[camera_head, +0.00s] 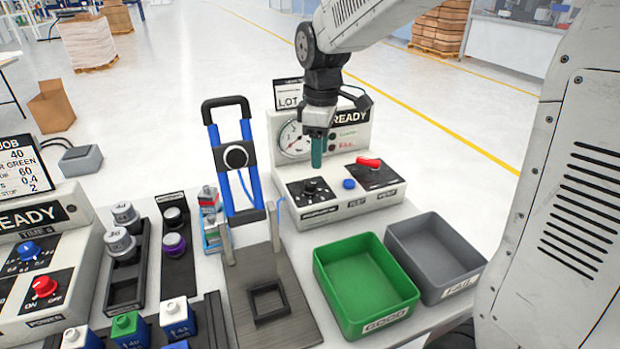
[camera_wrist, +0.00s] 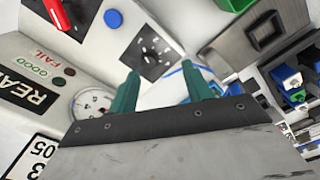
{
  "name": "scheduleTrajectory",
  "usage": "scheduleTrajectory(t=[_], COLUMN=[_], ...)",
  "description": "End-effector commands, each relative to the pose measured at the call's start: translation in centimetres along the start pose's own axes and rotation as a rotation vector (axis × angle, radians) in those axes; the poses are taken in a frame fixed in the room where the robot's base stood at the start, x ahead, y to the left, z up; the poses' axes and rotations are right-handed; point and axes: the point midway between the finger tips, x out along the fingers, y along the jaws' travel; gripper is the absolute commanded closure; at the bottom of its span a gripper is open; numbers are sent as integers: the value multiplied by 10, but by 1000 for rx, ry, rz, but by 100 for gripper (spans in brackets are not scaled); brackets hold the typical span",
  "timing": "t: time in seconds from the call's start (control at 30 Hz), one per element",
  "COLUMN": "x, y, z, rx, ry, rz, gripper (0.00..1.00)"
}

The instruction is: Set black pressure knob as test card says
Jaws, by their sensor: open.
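The black pressure knob (camera_head: 312,186) sits on a dark scale panel at the left of the right-hand station's top. In the wrist view the knob (camera_wrist: 152,47) shows beyond and between the fingertips; its setting is too small to read. My gripper (camera_head: 317,152) is empty, pointing down above the station, apart from the knob. Its two teal fingers (camera_wrist: 162,86) stand apart in the wrist view. A card (camera_head: 288,95) marked "LOT" stands behind the gauge, partly hidden by my arm; its corner (camera_wrist: 35,157) shows in the wrist view. The gauge (camera_head: 295,139) has a dial partly behind my gripper.
A red switch (camera_head: 368,162) and blue button (camera_head: 349,184) share the station top. Green (camera_head: 365,285) and grey (camera_head: 435,257) bins stand in front. A blue-railed fixture (camera_head: 236,155) rises at left. Another station (camera_head: 45,262) with a job card (camera_head: 22,166) stands far left.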

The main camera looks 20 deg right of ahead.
Motion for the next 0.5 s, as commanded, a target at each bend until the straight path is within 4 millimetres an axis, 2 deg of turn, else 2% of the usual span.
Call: scheduleTrajectory(t=[0.1,0.2,0.37,0.5], x=[18,26,40,61], y=[20,29,32,31], z=[-18,-26,-29,-28], rx=[-93,-137,-159,-159], ry=[-7,-8,-10,-11], rz=[-11,-13,-16,-17], gripper=[51,51,51,51])
